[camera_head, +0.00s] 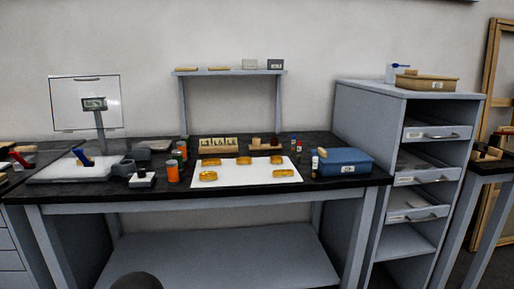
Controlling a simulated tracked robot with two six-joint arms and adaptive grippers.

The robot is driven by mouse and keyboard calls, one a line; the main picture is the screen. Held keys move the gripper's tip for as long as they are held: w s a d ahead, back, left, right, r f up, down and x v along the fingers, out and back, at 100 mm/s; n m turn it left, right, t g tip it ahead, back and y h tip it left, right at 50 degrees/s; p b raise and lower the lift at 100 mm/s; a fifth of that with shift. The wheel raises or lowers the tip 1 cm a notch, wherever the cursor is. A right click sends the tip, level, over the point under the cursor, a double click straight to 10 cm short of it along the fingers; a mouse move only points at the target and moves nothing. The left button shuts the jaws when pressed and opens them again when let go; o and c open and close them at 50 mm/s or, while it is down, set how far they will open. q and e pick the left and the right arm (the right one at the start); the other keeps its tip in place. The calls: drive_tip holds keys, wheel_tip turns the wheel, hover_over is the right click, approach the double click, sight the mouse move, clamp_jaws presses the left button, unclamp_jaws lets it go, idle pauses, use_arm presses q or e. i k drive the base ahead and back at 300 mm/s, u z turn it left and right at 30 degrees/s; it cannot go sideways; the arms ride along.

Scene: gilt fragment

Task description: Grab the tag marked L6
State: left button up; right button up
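No tag can be read as L6 in this view; the lettering is too small. White labels show on the blue box (344,162), on the tan box (427,83) and on the drawer fronts (431,133) of the grey cabinet. A wooden rack (218,147) with several small pale upright pieces stands at the back of the dark bench; whether these are tags I cannot tell. Neither of my grippers is in view.
A white mat (246,179) with several gold pieces (208,176) lies on the bench (110,192). Orange jars (173,172) stand left of it. A scale-like device (75,168) is further left. A raised shelf (231,72) holds small blocks. Floor space lies before the bench.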

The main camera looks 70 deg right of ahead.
sight(229, 140)
drive_tip(key=z, duration=0.1)
drive_tip(key=k, duration=1.35)
drive_tip(key=z, duration=1.1)
drive_tip(key=i, duration=1.05)
